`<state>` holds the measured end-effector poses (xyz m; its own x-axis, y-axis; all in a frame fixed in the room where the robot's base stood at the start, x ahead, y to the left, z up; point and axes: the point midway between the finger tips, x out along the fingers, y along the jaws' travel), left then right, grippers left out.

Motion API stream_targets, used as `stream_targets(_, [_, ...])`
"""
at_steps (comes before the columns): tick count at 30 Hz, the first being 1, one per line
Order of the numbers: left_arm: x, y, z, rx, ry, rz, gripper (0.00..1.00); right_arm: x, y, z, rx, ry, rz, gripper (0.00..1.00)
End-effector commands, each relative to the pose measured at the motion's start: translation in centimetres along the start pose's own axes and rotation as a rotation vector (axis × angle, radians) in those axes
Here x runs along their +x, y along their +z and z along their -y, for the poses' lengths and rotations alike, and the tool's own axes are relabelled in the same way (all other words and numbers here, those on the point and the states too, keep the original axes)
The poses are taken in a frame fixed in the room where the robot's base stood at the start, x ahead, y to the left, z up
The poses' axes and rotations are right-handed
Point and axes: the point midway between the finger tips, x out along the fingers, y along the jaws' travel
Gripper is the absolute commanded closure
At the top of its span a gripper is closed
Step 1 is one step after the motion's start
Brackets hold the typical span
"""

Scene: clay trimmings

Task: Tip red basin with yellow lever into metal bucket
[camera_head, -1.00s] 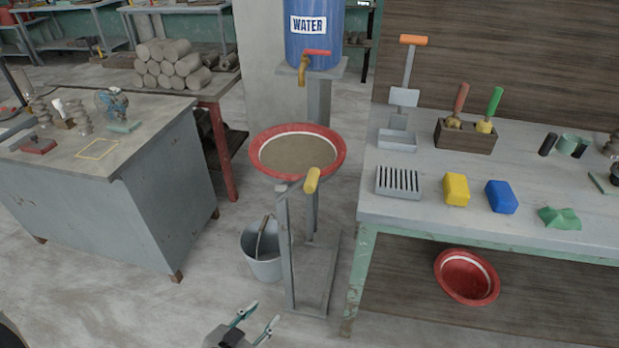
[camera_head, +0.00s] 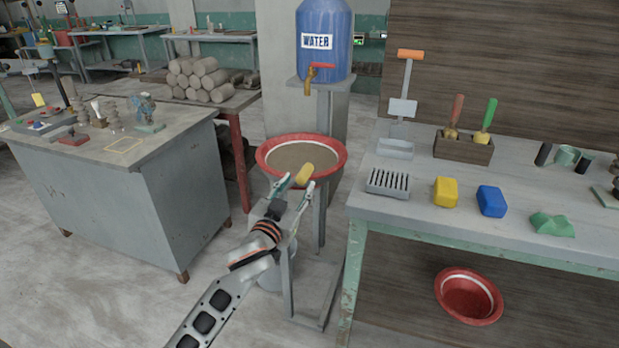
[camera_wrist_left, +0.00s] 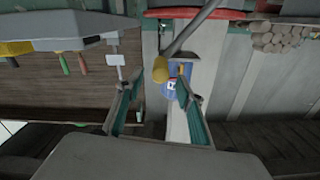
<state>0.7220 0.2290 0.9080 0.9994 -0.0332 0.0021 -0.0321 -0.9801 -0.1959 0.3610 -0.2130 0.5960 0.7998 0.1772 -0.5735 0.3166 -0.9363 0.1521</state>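The red basin (camera_head: 263,157), filled with grey-brown contents, sits level on a grey metal stand. Its yellow lever (camera_head: 306,173) sticks out at the front rim. The metal bucket (camera_head: 269,279) stands on the floor below, mostly hidden behind my left arm. My left gripper (camera_head: 297,183) is open, its two fingers just in front of the lever. In the left wrist view, the yellow knob (camera_wrist_left: 161,69) shows between the open fingertips (camera_wrist_left: 160,84), with no clear contact. The basin's red rim (camera_wrist_left: 195,13) crosses the top of that view. My right gripper is not in view.
A workbench (camera_head: 405,216) with tools and coloured blocks stands close on the right, another red basin (camera_head: 468,297) under it. A grey cabinet (camera_head: 190,185) stands left. The blue water barrel (camera_head: 325,50) is behind the basin. Floor is free between cabinet and stand.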

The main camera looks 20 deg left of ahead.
Motion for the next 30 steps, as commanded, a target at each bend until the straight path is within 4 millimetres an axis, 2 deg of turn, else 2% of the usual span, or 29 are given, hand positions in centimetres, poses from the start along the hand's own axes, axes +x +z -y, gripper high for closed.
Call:
stream_targets(9, [4.4, 0.2, -0.1, 0.001, 0.001, 0.001, 0.63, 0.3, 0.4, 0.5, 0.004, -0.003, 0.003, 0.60])
stream_targets(15, [6.6, 0.2, -0.1, 0.000, 0.001, 0.003, 0.63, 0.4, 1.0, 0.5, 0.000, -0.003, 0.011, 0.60])
stream_targets(27, [7.3, 0.1, -0.1, 0.000, 0.001, 0.002, 0.63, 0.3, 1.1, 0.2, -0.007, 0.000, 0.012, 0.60])
stream_targets(29, [7.3, 0.1, -0.1, 0.000, 0.001, 0.002, 0.76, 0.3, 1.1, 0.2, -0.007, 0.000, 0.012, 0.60])
stream_targets(30, [7.3, 0.1, -0.1, 0.000, 0.001, 0.002, 0.86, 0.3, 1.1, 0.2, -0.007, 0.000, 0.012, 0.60])
